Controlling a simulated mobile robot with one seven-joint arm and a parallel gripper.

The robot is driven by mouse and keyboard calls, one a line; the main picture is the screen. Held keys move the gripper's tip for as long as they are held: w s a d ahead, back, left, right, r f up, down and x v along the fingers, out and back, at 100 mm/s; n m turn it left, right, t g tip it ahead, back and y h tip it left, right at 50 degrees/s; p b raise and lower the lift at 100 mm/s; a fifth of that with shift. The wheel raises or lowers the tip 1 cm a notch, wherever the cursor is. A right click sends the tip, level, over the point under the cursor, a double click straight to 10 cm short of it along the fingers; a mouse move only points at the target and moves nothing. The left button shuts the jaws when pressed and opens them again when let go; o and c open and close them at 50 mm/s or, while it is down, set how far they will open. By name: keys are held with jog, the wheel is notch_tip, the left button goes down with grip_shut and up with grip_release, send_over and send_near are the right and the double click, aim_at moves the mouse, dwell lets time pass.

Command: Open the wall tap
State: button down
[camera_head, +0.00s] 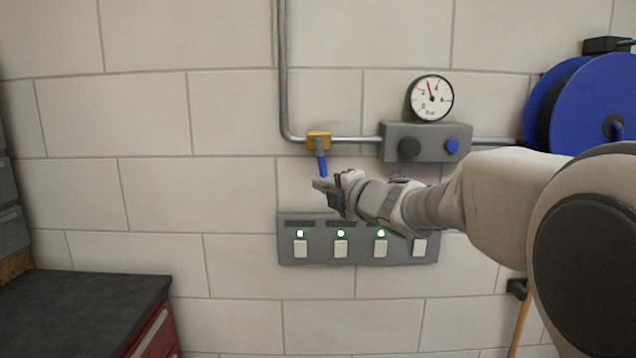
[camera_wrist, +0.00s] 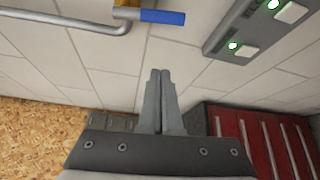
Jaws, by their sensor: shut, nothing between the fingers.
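The wall tap has a yellow-orange brass body (camera_head: 318,135) on a grey pipe and a blue lever (camera_head: 321,163). In the head view the lever points down, slightly tilted; its lower end is close to my gripper. The blue lever also shows in the wrist view at the top (camera_wrist: 162,17), beside the tap body (camera_wrist: 127,8). My gripper (camera_head: 318,184) is shut and empty, just below the lever in the head view. In the wrist view its fingertips (camera_wrist: 160,73) are together and apart from the lever. Whether they touch it in depth cannot be told from the head view.
A switch panel (camera_head: 318,255) with several white switches and green lights is on the wall below my gripper. A grey box (camera_head: 428,155) with knobs and a gauge (camera_head: 431,98) is right of the tap. A blue reel (camera_head: 590,105) hangs far right. A dark-topped cabinet (camera_head: 80,302) stands lower left.

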aim_at(322, 161)
jog(key=r+p+x, duration=0.1)
jog(key=x, duration=0.9)
jog(key=d, duration=0.2)
jog(key=d+p, duration=0.1)
jog(key=d, duration=0.1)
jog(key=shift+w+d+f, duration=0.15)
jog(key=shift+f, duration=0.05)
jog(key=shift+p, duration=0.4)
jog(key=shift+d, duration=0.2)
jog(key=shift+n, duration=0.3)
